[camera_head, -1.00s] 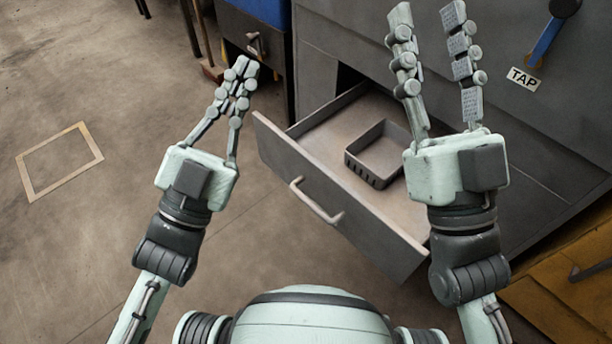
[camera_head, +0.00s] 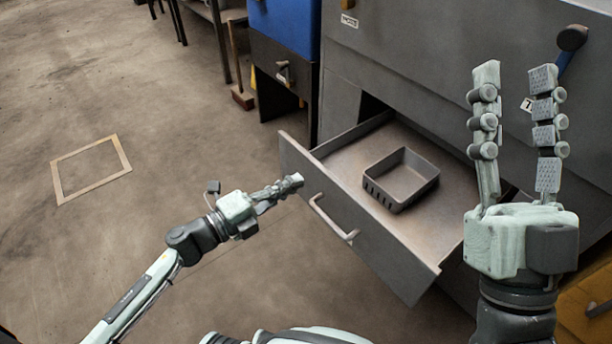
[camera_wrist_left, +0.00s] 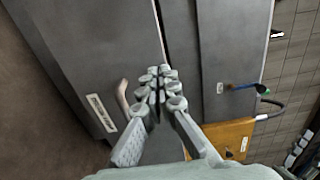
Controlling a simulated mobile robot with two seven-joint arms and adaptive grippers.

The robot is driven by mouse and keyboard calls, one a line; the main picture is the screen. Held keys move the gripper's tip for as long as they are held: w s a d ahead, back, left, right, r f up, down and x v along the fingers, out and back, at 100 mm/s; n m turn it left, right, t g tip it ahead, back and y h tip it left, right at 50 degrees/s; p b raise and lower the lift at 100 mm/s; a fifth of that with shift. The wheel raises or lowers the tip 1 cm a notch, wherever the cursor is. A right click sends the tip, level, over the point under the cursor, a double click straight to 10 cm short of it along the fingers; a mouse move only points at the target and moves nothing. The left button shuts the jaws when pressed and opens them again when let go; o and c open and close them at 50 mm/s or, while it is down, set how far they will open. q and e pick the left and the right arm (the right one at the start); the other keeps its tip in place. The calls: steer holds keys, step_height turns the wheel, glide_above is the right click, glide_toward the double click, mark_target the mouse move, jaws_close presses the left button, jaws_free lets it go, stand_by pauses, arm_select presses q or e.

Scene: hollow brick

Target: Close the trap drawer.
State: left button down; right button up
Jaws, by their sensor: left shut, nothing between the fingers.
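The grey trap drawer (camera_head: 350,215) stands pulled out of the large grey cabinet, its pale curved handle (camera_head: 333,220) on the front. A dark open bin (camera_head: 400,190) sits inside it. My left gripper (camera_head: 298,181) is shut and empty, with its tips close to the left part of the drawer front; I cannot tell if they touch. In the left wrist view the shut fingers (camera_wrist_left: 158,72) point at grey panels, with a pale handle (camera_wrist_left: 122,98) and a white label (camera_wrist_left: 101,113) to their left. My right gripper (camera_head: 516,78) is open and empty, raised over the drawer's right side.
The grey cabinet (camera_head: 420,75) rises behind the drawer. A blue-topped unit (camera_head: 284,30) stands to its left, and a yellow-orange cabinet (camera_head: 585,305) at the lower right. A blue lever with a dark knob (camera_head: 572,38) juts out behind my right gripper.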

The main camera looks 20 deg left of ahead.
mark_target(317, 170)
arm_select(q)
steer(key=x, duration=0.3)
steer(key=shift+w+d, duration=0.1)
steer(key=shift+w, duration=0.05)
steer(key=shift+w+d, duration=0.15)
steer(key=shift+w, duration=0.05)
arm_select(e)
steer(key=shift+s+d+r+t, duration=0.1)
steer(key=shift+s+r+t, duration=0.1)
steer(key=shift+r+t, duration=0.15)
